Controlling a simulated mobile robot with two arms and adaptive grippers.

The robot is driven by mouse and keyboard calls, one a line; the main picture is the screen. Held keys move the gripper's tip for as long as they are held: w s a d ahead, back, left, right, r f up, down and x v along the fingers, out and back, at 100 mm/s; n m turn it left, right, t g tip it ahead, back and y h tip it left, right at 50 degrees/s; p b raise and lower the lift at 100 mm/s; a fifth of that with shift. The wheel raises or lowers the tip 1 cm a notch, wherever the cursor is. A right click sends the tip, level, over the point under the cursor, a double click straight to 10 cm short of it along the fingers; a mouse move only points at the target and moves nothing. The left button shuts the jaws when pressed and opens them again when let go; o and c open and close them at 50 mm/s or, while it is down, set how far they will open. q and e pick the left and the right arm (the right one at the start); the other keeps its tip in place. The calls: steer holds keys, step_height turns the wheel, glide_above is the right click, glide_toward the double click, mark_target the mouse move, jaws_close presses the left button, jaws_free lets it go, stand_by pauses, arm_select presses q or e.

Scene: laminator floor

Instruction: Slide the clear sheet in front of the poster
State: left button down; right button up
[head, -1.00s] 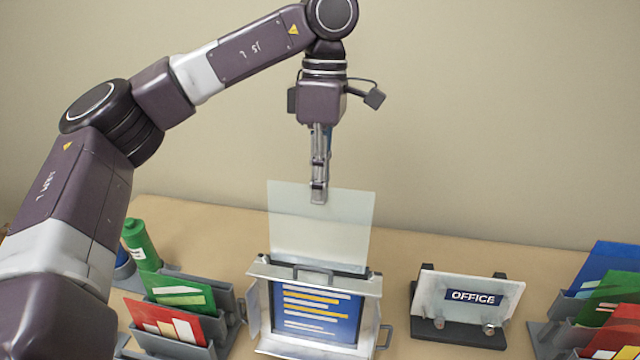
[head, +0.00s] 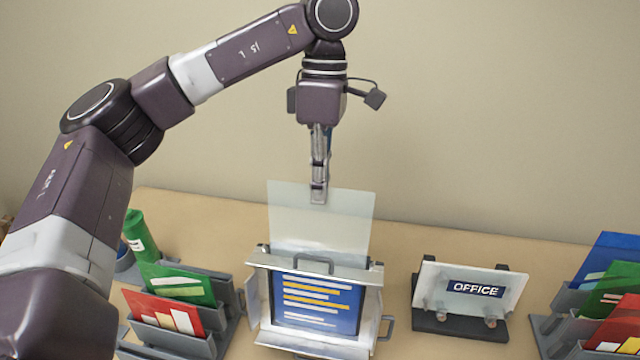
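My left gripper (head: 319,194) points straight down and is shut on the top edge of the clear sheet (head: 320,222). The sheet is pale and see-through and hangs upright. Its lower part meets the top bar of a silver frame (head: 372,315), and its bottom edge is hidden there. The blue poster (head: 318,303) with white and yellow lines stands inside the frame. I cannot tell whether the sheet's lower edge is in front of the poster or behind it. My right gripper is not in view.
An OFFICE sign (head: 475,288) on a dark stand is right of the frame. Grey file racks with coloured folders stand at the left (head: 226,290) and right (head: 546,330). A green bottle (head: 141,238) is at the back left. The table (head: 210,218) behind the frame is bare.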

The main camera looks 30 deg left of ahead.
mark_target(318, 237)
arm_select(q)
steer(key=shift+s+f+b, duration=0.2)
steer(key=shift+f+b, duration=0.7)
steer(key=shift+f, duration=0.55)
steer(key=shift+s+d+f+b, duration=0.1)
steer(key=shift+s+f+b, duration=0.1)
steer(key=shift+f+b, duration=0.85)
steer(key=shift+s+d+f+b, duration=0.1)
steer(key=shift+s+f+b, duration=0.1)
steer(key=shift+f+b, duration=0.85)
steer(key=shift+s+f+b, duration=0.2)
steer(key=shift+f+b, duration=0.45)
steer(key=shift+f, duration=0.75)
steer(key=c, duration=2.6)
jaws_free()
steer(key=o, duration=0.5)
steer(key=shift+r, duration=0.15)
steer(key=r, duration=0.4)
steer(key=w+r, duration=0.1)
steer(key=r, duration=0.2)
steer(key=w+r, duration=0.1)
steer(key=r, duration=0.3)
steer(key=shift+w+a+r, duration=0.1)
steer(key=shift+a+r, duration=0.15)
steer(key=shift+r, duration=0.05)
